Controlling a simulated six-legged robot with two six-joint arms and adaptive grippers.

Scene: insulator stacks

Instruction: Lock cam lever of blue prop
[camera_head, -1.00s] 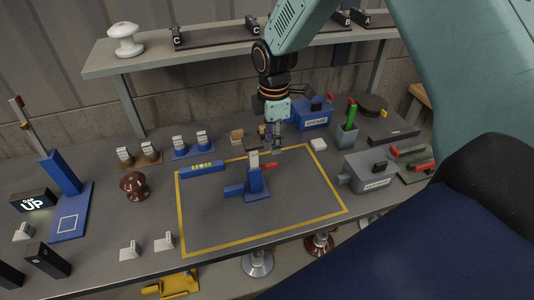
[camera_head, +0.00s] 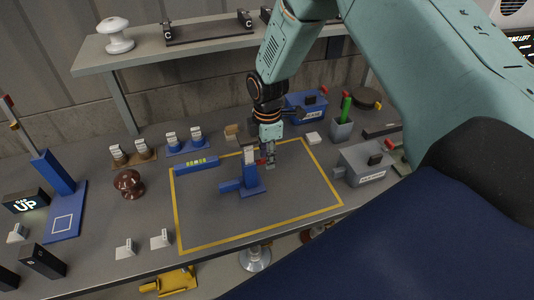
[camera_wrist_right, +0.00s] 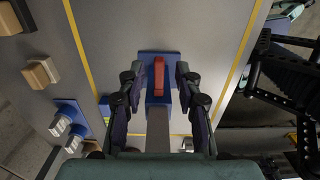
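The blue prop (camera_head: 250,182) stands upright on its base inside the yellow outline on the table, with a pale block (camera_head: 249,156) at its top. Its red cam lever (camera_wrist_right: 158,78) shows clearly in the right wrist view, lying lengthwise over the blue body. In the head view the lever is mostly hidden behind my right gripper (camera_head: 269,160). This gripper points down beside the prop's top. In the wrist view its fingers (camera_wrist_right: 156,88) are open, one on each side of the lever, with gaps between. I cannot make out my left gripper.
A blue bar (camera_head: 196,166) lies left of the prop, by the outline's edge. The front of the outlined area is clear.

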